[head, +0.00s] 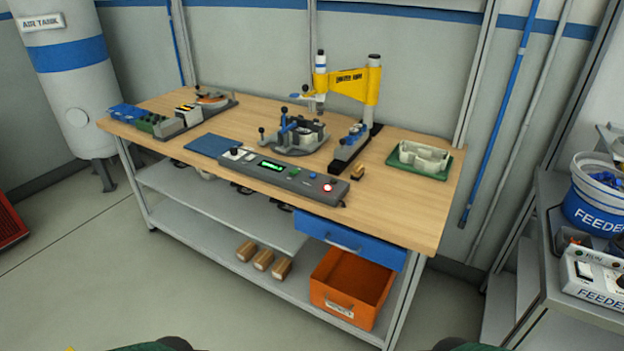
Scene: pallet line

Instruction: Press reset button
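A long grey control panel (285,180) lies along the front edge of the wooden workbench (420,215). It carries a lit green display (270,165), a red glowing button (327,188) near its right end, and small light-coloured controls (236,152) at its left end. The labels are too small to read, so I cannot tell which control is the reset button. Neither of my grippers is in view; only dark and green parts, probably of my arms, show at the bottom edge, well apart from the bench.
A yellow press arm (345,84) and a round fixture (295,137) stand behind the panel. A green tray (440,173) with a pale part sits at right. Below are a blue drawer (350,240) and an orange bin (350,290). A feeder cart (590,280) stands right; the front floor is clear.

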